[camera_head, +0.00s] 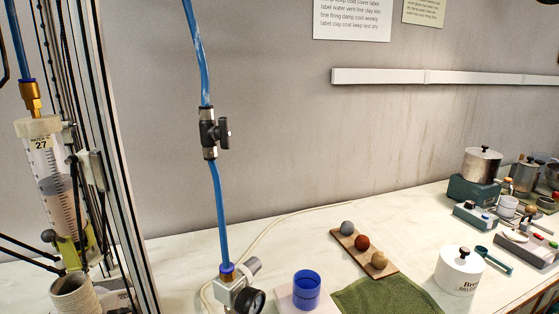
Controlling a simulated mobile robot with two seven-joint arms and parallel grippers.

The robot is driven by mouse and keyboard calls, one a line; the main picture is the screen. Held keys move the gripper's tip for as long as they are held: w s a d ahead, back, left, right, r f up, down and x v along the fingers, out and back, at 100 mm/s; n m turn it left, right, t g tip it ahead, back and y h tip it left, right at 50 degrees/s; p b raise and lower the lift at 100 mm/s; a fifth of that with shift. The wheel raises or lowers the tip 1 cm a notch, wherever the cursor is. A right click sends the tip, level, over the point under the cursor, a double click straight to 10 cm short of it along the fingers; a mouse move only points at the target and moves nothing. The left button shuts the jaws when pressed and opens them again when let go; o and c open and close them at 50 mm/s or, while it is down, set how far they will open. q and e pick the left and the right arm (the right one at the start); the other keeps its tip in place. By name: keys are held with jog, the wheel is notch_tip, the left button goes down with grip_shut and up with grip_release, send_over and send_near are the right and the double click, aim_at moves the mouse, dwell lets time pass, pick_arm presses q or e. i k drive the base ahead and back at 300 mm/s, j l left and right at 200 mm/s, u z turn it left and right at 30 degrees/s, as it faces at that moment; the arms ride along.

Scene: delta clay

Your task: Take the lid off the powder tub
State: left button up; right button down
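A white round tub (458,274) stands on the pale worktop at the lower right. Its white lid (462,257) is on and has a black knob on top. The dark lettering on its side is only partly legible, so I cannot confirm that this is the powder tub. A steel pot (481,167) with a lid and black knob stands on a dark green base farther back. Neither of my grippers is in view.
A green cloth (386,298), a wooden board (364,251) with three balls and a blue cup (306,288) lie left of the tub. A teal scoop (493,259) lies to its right. A blue hose (219,197) with a valve hangs ahead. Small devices crowd the far right.

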aim_at(462, 260)
jog(key=z, duration=1.25)
